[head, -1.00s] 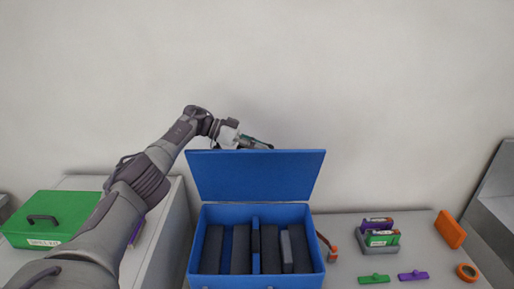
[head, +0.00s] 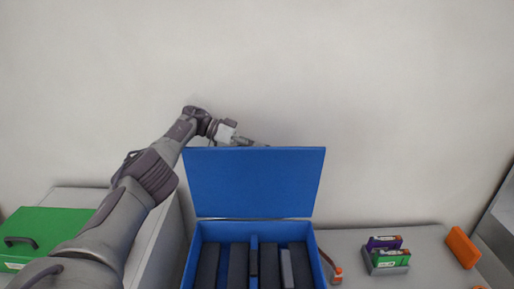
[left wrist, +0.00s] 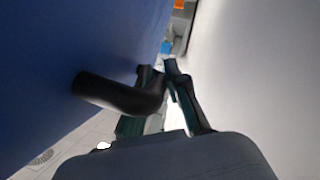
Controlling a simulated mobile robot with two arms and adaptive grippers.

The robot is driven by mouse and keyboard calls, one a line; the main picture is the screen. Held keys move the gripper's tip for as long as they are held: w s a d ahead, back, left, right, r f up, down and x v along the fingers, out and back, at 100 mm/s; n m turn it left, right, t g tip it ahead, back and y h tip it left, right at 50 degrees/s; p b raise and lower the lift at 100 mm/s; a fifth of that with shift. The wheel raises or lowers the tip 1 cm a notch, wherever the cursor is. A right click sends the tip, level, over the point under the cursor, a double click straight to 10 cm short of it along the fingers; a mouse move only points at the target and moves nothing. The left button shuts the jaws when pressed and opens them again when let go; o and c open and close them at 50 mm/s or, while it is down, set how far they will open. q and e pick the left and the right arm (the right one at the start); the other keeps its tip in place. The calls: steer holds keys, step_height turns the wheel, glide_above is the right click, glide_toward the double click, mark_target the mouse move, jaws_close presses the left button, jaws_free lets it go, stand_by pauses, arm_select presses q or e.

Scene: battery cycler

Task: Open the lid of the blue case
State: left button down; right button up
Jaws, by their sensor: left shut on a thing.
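The blue case (head: 190,265) stands on the table at the bottom middle of the head view. Its lid (head: 255,182) is raised, standing roughly upright at the case's back edge with its inner face toward me. My left gripper (head: 252,143) is at the lid's top edge, its fingers mostly hidden behind it. In the left wrist view, the lid's outer face (left wrist: 50,70) fills the left side with a black curved handle (left wrist: 112,95) on it. The gripper (left wrist: 165,80) is shut on this handle. My right gripper is not in view.
Dark slabs (head: 238,265) stand in the case. A green case (head: 55,225) sits at left. At right are a grey holder (head: 385,268) with purple and green packs and an orange block (head: 462,247). A plain wall is close behind.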

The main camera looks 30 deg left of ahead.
arm_select(q)
steer(key=c, duration=1.4)
jaws_free()
steer(key=shift+f, duration=0.15)
steer(key=shift+c, duration=0.2)
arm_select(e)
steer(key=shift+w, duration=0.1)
arm_select(q)
step_height(320, 180, up, 10)
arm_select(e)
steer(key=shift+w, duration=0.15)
arm_select(q)
steer(key=shift+f, duration=0.1)
